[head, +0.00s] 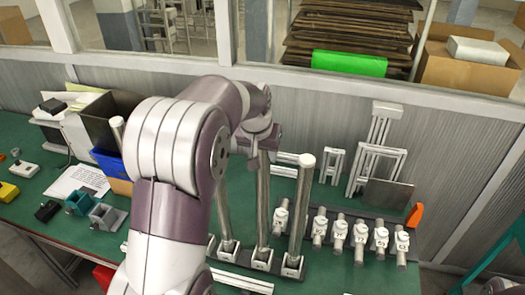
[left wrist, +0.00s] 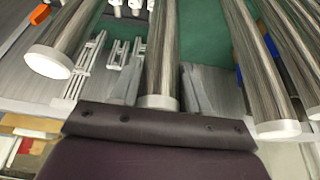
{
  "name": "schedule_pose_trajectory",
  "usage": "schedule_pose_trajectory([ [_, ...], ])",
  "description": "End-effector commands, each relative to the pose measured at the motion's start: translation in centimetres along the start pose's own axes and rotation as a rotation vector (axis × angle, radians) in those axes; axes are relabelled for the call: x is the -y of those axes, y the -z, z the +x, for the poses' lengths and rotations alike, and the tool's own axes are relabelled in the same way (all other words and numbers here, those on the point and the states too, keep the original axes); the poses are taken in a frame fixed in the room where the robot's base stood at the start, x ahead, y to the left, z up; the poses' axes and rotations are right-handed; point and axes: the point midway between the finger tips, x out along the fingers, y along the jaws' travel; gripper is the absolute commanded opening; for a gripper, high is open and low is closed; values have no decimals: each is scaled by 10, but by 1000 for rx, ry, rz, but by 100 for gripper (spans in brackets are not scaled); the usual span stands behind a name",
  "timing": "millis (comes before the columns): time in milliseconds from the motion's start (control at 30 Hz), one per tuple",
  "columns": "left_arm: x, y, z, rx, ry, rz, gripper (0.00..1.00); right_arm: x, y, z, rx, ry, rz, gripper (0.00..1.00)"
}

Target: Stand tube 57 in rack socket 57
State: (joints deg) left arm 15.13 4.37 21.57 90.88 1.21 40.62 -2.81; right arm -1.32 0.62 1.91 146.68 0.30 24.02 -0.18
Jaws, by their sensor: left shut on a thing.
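My left gripper (head: 262,148) is shut on the upper end of a grey metal tube (head: 263,200). The left wrist view shows this tube (left wrist: 161,50) between the two fingers (left wrist: 160,88). The held tube is upright, and its lower end meets a white rack socket (head: 262,258); I cannot tell how deep it sits. Similar tubes stand on each side, one at left (head: 223,205) in its socket (head: 228,250) and one at right (head: 302,205) in its socket (head: 292,265). The numbers on the sockets are too small to read. My right gripper is not in view.
A row of several short metal pieces in white clamps (head: 360,240) lies at right. White frames (head: 375,150), a grey plate (head: 386,194) and an orange piece (head: 414,215) stand behind. A blue bin (head: 108,163) and small blocks are at left. My left arm hides part of the bench.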

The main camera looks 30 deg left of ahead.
Motion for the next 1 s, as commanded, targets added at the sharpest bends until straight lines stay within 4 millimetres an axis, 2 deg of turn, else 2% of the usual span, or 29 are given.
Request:
schedule_pose_trajectory([
  [367,0,1,0,-3,0,0,0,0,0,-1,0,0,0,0],
  [1000,0,-3,11,-3,0,0,0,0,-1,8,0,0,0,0],
])
